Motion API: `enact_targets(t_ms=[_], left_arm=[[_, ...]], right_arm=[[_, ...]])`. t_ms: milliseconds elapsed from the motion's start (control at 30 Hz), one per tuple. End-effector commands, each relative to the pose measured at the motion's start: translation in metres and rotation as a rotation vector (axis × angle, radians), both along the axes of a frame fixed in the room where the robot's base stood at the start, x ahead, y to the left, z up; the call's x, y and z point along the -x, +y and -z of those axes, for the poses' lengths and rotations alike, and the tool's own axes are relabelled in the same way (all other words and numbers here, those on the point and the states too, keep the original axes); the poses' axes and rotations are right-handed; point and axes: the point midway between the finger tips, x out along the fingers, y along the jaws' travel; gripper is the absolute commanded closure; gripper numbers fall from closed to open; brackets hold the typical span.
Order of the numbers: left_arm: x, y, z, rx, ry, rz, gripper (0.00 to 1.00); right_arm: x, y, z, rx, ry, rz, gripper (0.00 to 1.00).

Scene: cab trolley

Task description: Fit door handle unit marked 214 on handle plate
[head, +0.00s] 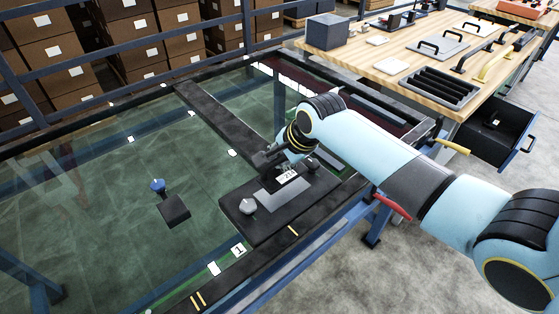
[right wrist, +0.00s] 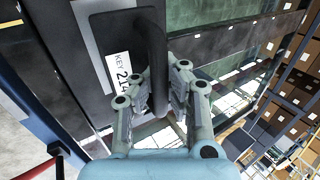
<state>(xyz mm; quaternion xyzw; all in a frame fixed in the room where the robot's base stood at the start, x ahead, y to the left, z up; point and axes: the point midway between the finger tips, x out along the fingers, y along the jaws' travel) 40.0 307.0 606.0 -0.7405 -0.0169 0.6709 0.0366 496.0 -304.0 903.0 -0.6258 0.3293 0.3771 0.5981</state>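The door handle unit, a black handle bar (right wrist: 157,60) on a black base with a white label reading "KEY 214" (right wrist: 122,75), shows in the right wrist view. My right gripper (right wrist: 158,98) has its fingers on both sides of the bar, seemingly closed on it. In the head view my right gripper (head: 279,158) is over the far side of the black handle plate (head: 250,226), and the label (head: 287,177) shows just below it. A grey rectangle (head: 268,200) on the plate is partly covered by the unit. Whether the unit touches the plate is unclear. My left gripper is not in view.
A black block with a blue knob (head: 158,186) is on the green glass to the left. A wooden bench (head: 400,48) with handles and trays is at the back right, beside an open drawer (head: 497,135).

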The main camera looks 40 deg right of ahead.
Motion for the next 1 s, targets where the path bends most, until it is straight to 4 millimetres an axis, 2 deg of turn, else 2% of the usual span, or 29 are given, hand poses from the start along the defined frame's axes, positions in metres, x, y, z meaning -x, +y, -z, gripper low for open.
enact_targets(t_ms=[33,367,700,1000], left_arm=[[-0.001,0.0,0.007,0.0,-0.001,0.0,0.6],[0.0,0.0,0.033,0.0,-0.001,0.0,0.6],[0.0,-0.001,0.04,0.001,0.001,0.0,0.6],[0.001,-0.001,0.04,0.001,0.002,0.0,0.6]], right_arm=[[0.0,0.0,0.006,0.0,-0.001,0.0,1.0],[0.0,0.0,0.026,0.0,-0.001,-0.001,1.0],[0.0,0.0,0.044,0.0,0.0,0.001,1.0],[-0.001,0.0,0.045,0.0,-0.001,0.0,1.0]])
